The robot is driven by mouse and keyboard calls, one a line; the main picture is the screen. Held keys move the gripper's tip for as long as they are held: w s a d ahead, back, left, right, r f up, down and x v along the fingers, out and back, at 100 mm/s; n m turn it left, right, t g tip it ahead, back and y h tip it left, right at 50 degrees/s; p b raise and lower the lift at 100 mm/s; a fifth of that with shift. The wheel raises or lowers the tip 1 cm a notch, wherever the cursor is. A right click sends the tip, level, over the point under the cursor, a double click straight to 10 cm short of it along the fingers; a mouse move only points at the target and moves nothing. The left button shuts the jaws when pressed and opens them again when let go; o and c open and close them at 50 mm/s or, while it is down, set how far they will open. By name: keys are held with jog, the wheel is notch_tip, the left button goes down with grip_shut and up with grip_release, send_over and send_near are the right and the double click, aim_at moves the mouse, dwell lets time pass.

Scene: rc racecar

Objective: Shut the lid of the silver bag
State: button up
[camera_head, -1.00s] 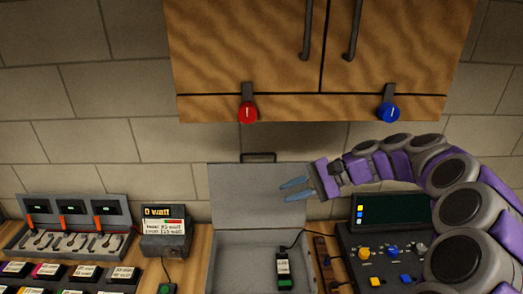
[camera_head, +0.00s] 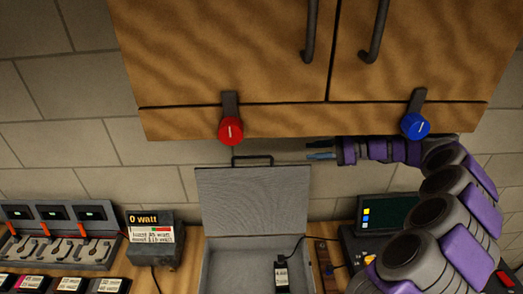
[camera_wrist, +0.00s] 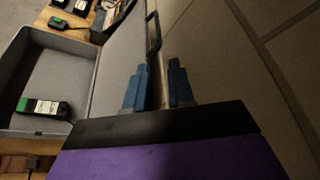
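The silver bag is an open grey case (camera_head: 207,266) on the wooden counter, with its lid (camera_head: 252,203) standing up against the wall side. A dark handle (camera_head: 252,160) is on the lid's top edge. My gripper (camera_head: 321,151) is at the height of the handle, to its right, with its blue fingers pointing left. In the wrist view my gripper (camera_wrist: 158,85) has its two fingers apart with nothing between them. The lid (camera_wrist: 122,62) and the handle (camera_wrist: 153,32) lie just beyond the fingertips there.
A black battery pack (camera_head: 281,275) with a cable lies in the case. A watt meter box (camera_head: 153,240) and a charger rack (camera_head: 62,235) stand to the left. A control panel with a screen (camera_head: 388,212) is to the right. A wooden cabinet (camera_head: 310,65) hangs close above my arm.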

send_near(256, 157)
jog(key=x, duration=0.4)
jog(key=shift+s+a+r, duration=0.1)
jog(key=shift+a+r, duration=0.05)
jog(key=shift+a+f+b, duration=0.2)
jog(key=shift+a+b, duration=0.05)
jog(key=shift+b, duration=0.05)
jog(key=x, duration=0.6)
jog(key=shift+w+d, duration=0.2)
jog(key=shift+d, duration=0.1)
jog(key=shift+c, duration=0.7)
grip_shut()
